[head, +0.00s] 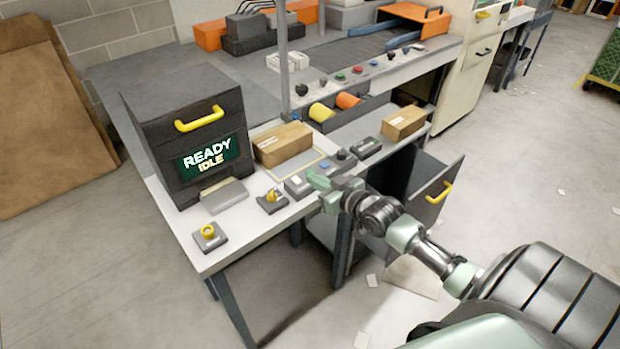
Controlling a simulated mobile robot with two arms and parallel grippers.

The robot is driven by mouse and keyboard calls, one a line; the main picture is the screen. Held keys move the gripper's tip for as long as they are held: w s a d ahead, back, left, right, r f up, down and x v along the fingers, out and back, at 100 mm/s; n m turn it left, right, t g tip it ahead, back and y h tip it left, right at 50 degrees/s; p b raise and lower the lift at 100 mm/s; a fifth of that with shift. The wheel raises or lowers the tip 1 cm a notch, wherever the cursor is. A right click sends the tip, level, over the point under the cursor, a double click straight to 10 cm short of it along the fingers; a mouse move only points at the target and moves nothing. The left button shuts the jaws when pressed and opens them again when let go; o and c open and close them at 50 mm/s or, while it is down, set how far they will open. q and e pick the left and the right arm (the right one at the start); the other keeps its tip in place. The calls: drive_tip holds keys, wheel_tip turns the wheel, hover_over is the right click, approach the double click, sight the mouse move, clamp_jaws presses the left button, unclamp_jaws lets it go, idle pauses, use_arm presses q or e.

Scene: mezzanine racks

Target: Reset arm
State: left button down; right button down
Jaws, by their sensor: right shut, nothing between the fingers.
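My right gripper (322,186) is shut and empty. It is over the front edge of the white bench (232,238), in front of a grey control box with a white button (297,183). I cannot tell whether it touches the box. My right arm reaches in from the lower right. My left gripper is out of view. A box with a yellow knob (272,197) is left of the gripper, and another yellow knob box (209,236) sits at the near left corner.
A dark cabinet (150,135) reading "READY IDLE" stands at the left. Cardboard boxes (283,144) (403,122) sit on the bench. An open drawer with a yellow handle (438,193) juts out below, near my forearm. The floor at right is mostly clear.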

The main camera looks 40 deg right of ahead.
drive_tip(key=s, duration=0.5)
drive_tip(key=s+f+g+h, duration=0.15)
drive_tip(key=s+f, duration=0.35)
drive_tip(key=f, duration=0.6)
drive_tip(key=s+d+f+m+g+b, duration=0.1)
drive_tip(key=s+f+g, duration=0.3)
drive_tip(key=f, duration=0.7)
drive_tip(key=s+f+g+h, duration=0.1)
drive_tip(key=s+f, duration=0.5)
drive_tip(key=f, duration=0.4)
drive_tip(key=s+a+f+n+g, duration=0.1)
drive_tip(key=s+a+f+g, duration=0.1)
drive_tip(key=s+a+f, duration=0.3)
drive_tip(key=s+a+f+g+y, duration=0.1)
drive_tip(key=s+a+f+g, duration=0.2)
drive_tip(key=s, duration=1)
drive_tip(key=s+a+f+n+g, duration=0.1)
drive_tip(key=s+a+f+g, duration=0.1)
drive_tip(key=s+a+f, duration=0.6)
wheel_tip(320, 180, down, 3)
drive_tip(key=shift+s+f+n, duration=0.2)
drive_tip(key=shift+s+n, duration=0.1)
drive_tip(key=shift+s, duration=0.7)
drive_tip(key=shift+g+y, duration=0.25)
